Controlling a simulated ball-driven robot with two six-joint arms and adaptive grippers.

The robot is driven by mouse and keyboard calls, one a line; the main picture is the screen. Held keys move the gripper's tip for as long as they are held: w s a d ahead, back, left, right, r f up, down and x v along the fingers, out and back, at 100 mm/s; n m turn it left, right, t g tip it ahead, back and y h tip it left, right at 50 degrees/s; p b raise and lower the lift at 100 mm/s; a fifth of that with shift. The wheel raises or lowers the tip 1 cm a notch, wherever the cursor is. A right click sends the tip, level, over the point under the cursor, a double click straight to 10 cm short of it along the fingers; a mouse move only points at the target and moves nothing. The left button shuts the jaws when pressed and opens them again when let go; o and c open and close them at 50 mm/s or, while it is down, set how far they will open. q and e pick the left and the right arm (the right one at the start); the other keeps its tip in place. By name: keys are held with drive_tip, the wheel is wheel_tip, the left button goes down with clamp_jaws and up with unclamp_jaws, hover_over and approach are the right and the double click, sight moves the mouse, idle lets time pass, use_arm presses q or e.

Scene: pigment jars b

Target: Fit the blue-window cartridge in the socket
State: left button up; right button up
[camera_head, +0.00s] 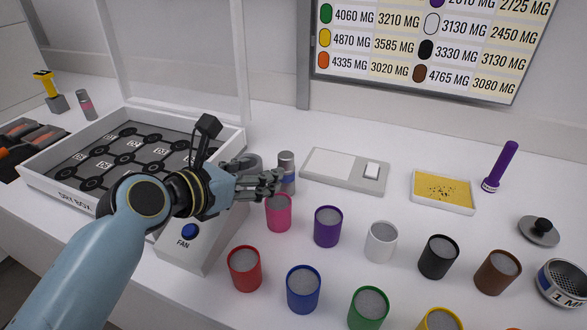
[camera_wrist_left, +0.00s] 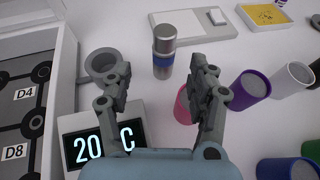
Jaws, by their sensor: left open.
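The blue-window cartridge (camera_head: 287,161) is a grey cylinder with a blue band, standing upright on the white table beside the drying box's fan unit. In the left wrist view, the cartridge (camera_wrist_left: 163,45) appears between and just beyond my open fingertips, with a gap on both sides. My left gripper (camera_head: 275,181) is open and empty, and partly covers the cartridge's lower part in the head view. A round grey socket (camera_wrist_left: 102,62) sits left of the cartridge, at the box's corner; in the head view, it is partly hidden behind my gripper. My right gripper is not in view.
The pink jar (camera_head: 278,213) stands close beside my left gripper, and several other jars spread to the right and front. The dry box (camera_head: 60,190) with its raised lid is on the left. A pink-window cartridge (camera_head: 86,105) stands behind it. A scale (camera_head: 345,172) lies behind the jars.

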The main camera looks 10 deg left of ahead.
sight(286, 167)
use_arm(q)
drive_tip(key=x, duration=0.3)
drive_tip(key=shift+w+d+f, duration=0.15)
drive_tip(key=shift+w+d, duration=0.05)
drive_tip(key=shift+w, duration=0.05)
drive_tip(key=shift+w+d+f, duration=0.1)
drive_tip(key=shift+w+d, duration=0.05)
drive_tip(key=shift+w, duration=0.1)
drive_tip(key=x, duration=0.3)
drive_tip(key=shift+w+d+f+b, duration=0.1)
drive_tip(key=shift+d+f+b, duration=0.15)
drive_tip(key=shift+d+b, duration=0.1)
drive_tip(key=shift+w+d+f, duration=0.15)
drive_tip(key=shift+w+f, duration=0.05)
drive_tip(key=shift+w, duration=0.25)
drive_tip(key=shift+s, duration=0.1)
drive_tip(key=c, duration=1.1)
clamp_jaws()
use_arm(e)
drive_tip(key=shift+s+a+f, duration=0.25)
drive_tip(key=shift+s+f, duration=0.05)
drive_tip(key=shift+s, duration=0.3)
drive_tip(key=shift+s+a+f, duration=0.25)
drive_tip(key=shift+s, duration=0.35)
